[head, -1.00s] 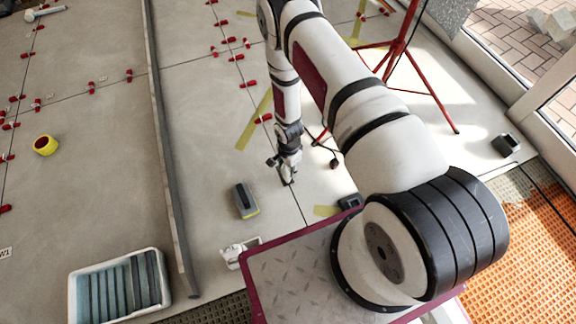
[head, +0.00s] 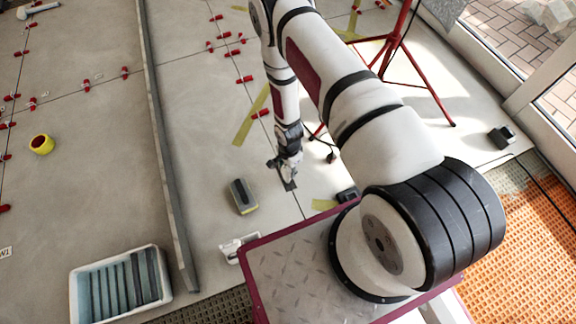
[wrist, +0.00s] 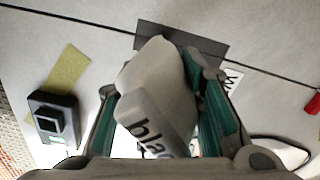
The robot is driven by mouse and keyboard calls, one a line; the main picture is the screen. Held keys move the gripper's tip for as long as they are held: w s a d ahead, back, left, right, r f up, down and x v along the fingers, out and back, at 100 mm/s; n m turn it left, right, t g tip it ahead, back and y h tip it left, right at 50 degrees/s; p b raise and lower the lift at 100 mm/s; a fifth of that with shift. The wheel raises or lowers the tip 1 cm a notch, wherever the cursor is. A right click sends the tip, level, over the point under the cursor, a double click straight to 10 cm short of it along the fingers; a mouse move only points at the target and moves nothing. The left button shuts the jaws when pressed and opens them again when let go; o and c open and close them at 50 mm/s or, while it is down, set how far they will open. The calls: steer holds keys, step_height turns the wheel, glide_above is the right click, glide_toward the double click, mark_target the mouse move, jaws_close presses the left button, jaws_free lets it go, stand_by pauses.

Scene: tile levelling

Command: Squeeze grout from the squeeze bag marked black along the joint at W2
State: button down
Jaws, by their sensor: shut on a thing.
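My gripper (head: 288,174) is low over the tiled floor in the head view. In the wrist view its green-lined fingers (wrist: 158,98) are shut on a pale squeeze bag (wrist: 160,82) with black lettering, partly cut off, reading "blac". The bag's far end points at the joint (wrist: 90,21), a thin dark line across the floor. A flat dark grey strip (wrist: 208,46) lies along the joint just beyond the bag; the bag hides part of it. A white label (wrist: 233,80) beside the strip shows what looks like a "W"; the rest is hidden by the gripper.
A grey and yellow block (head: 243,196) and a white item (head: 236,246) lie left of my gripper. A black box (wrist: 54,115) sits near yellow tape (wrist: 68,68). A red tripod (head: 390,60) stands behind. A long upright strip (head: 166,150) crosses the floor.

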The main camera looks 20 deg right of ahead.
steer(key=shift+s, duration=0.45)
steer(key=shift+s, duration=0.2)
steer(key=shift+s, duration=0.65)
steer(key=shift+s+p, duration=0.35)
steer(key=shift+s, duration=0.75)
steer(key=shift+s, duration=0.15)
steer(key=shift+s+p, duration=0.35)
steer(key=shift+s, duration=0.5)
steer(key=shift+s, duration=0.4)
steer(key=shift+s, duration=0.6)
